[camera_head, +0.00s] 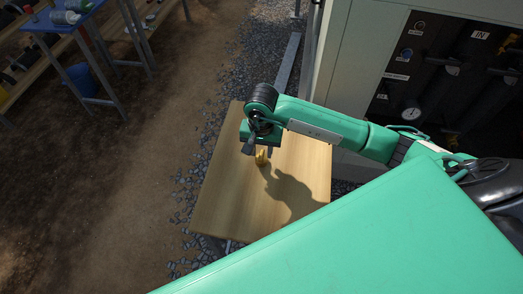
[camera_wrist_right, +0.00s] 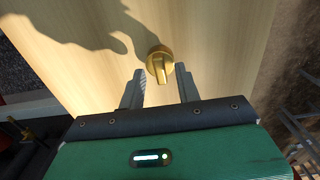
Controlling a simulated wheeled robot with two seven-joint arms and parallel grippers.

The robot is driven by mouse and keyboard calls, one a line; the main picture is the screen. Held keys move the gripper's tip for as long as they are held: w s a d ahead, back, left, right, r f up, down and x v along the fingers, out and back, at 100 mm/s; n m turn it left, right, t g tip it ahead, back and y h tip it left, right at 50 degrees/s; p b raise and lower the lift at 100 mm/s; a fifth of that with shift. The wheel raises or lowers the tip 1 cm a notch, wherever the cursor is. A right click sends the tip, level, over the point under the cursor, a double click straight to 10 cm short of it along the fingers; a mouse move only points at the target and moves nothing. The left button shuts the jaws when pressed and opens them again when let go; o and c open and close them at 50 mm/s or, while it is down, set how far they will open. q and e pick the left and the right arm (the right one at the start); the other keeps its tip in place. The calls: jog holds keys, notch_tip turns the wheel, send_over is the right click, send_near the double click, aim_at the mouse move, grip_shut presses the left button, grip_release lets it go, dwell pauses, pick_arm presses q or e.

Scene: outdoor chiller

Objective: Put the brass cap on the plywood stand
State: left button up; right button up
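The brass cap (camera_head: 261,158) is a small gold piece on the pale plywood stand (camera_head: 228,205), near the middle of its top. In the right wrist view the cap (camera_wrist_right: 157,55) shows a round flange and a narrower raised part pointing toward the gripper, over the wood surface (camera_wrist_right: 215,45). My right gripper (camera_head: 259,150) is just above the cap. In the wrist view its two fingers (camera_wrist_right: 160,71) are apart, one on each side of the cap, with visible gaps. The cap's contact with the wood is hard to make out. My left gripper is out of view.
A pale cabinet (camera_head: 352,55) with dark pipes and a gauge (camera_head: 411,114) stands behind the stand at the right. Gravel (camera_head: 245,75) surrounds the stand. A blue table (camera_head: 62,20) and wooden benches are at the far left. The rest of the stand top is clear.

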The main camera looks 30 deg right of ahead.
aim_at(261, 154)
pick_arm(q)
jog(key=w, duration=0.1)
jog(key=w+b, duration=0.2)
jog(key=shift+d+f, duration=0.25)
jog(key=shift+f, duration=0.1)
pick_arm(e)
notch_tip(261, 154, up, 11)
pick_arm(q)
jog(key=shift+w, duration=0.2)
